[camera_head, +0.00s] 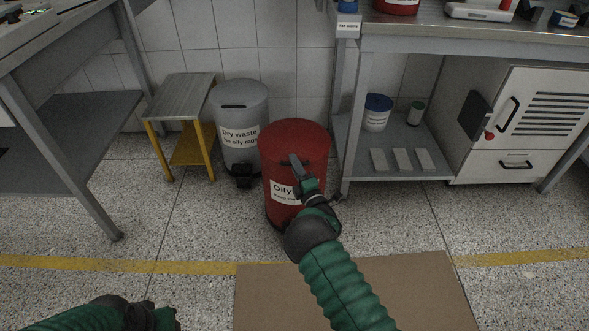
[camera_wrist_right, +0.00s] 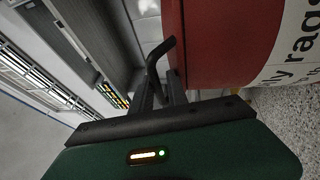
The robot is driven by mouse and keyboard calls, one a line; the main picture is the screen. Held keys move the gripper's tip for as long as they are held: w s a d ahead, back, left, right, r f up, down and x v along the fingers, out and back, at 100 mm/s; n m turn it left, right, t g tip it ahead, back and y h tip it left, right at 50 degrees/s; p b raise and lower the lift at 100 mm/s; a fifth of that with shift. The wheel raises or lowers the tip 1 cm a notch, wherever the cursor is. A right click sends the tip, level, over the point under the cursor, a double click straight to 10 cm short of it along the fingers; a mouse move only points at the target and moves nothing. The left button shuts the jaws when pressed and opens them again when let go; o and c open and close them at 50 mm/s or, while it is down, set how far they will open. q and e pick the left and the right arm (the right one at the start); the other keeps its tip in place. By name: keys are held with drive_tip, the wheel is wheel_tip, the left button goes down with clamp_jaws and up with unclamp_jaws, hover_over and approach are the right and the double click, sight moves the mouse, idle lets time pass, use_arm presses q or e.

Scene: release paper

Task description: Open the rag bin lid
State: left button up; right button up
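The red rag bin (camera_head: 310,140) stands upright on the floor, with a white label (camera_head: 282,191) starting "Oily". Its lid looks shut. My right gripper (camera_head: 294,160) reaches to the upper front of the bin, by a dark handle (camera_head: 314,162) at the lid edge. In the right wrist view a curved black bar (camera_wrist_right: 156,55) is at the fingers (camera_wrist_right: 160,92), close against the red bin wall (camera_wrist_right: 225,40). I cannot tell whether the fingers grip it. My left gripper (camera_head: 150,317) is low at the bottom left, away from the bin; its opening is unclear.
A grey dry-waste bin (camera_head: 240,105) stands just left of the red bin, beside a yellow-legged stool (camera_head: 178,88). A workbench (camera_head: 470,40) with a lower shelf stands at the right. A brown mat (camera_head: 420,285) lies on the floor in front.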

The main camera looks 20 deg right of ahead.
drive_tip(key=shift+w+a+r, duration=0.1)
drive_tip(key=shift+c, duration=0.3)
clamp_jaws()
drive_tip(key=shift+f, duration=0.2)
idle(0.9)
